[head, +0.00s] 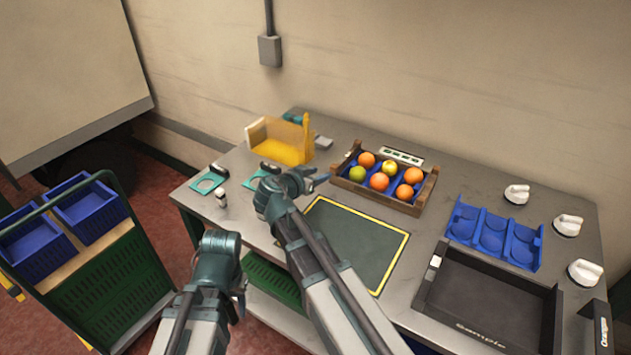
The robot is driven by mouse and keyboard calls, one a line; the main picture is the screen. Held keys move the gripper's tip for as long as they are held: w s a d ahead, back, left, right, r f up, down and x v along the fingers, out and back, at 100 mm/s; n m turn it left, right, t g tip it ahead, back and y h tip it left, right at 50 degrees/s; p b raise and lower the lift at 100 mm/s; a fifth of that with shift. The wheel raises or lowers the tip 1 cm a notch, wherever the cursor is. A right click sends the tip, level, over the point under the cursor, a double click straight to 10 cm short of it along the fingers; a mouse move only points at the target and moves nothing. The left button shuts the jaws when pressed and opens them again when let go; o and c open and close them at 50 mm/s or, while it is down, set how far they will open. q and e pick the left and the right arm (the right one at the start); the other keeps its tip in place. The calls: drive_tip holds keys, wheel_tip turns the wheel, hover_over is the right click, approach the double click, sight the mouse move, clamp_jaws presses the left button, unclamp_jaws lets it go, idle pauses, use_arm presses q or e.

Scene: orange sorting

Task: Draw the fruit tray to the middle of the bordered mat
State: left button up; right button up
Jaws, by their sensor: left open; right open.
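The fruit tray (412,208) is a brown wooden crate holding several oranges, with a green and a yellow-green fruit among them. It sits on the grey table behind the bordered mat (350,240), off its far edge. The mat is dark green with a yellow border; its left part is hidden by my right arm. My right gripper (305,179) is open and empty, left of the tray and apart from it. My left gripper (221,246) is open, low at the table's front left, far from the tray. The wrists hide much of both grippers' fingers.
A blue moulded tray (474,222) and a black box (431,296) stand right of the mat. White knob-like items (568,226) line the right side. A yellow bin (283,155) stands at back left. A green cart (117,283) with blue crates is beside the table.

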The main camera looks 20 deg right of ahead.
sight(332, 168)
drive_tip(key=shift+d+f, duration=0.1)
drive_tip(key=b+x, duration=0.4)
drive_tip(key=x, duration=0.8)
drive_tip(key=shift+f+b, duration=0.1)
drive_tip(key=shift+b, duration=0.3)
drive_tip(key=shift+x, duration=0.8)
clamp_jaws()
